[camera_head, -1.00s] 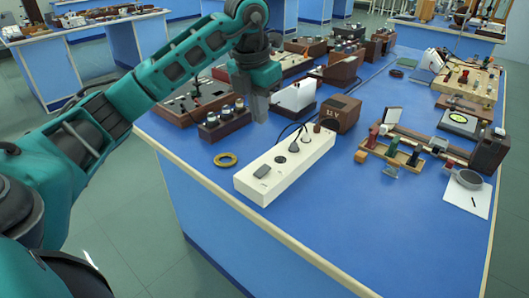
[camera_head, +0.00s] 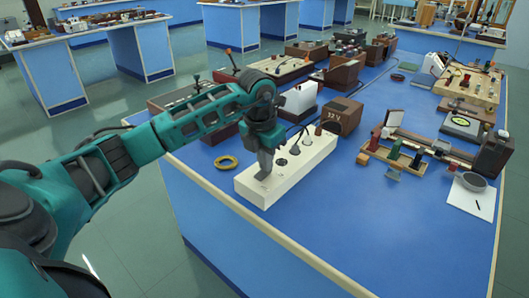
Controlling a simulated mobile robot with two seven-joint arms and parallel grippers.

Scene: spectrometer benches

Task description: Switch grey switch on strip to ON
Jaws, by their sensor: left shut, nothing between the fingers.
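The white power strip (camera_head: 301,168) lies on the blue bench near its front left edge, with a black plug in its far end. My left gripper (camera_head: 263,177) points down over the strip's near end, its fingers shut and empty. The fingertips are at or just above the strip's top. The grey switch sits at that end and is hidden behind the fingers, so its position cannot be told. My right gripper is not in view.
A brass ring (camera_head: 226,162) lies left of the strip. A brown 12 V box (camera_head: 342,115) stands behind it. A wooden apparatus (camera_head: 410,155) is to the right, beside white paper (camera_head: 472,199). The bench front is clear.

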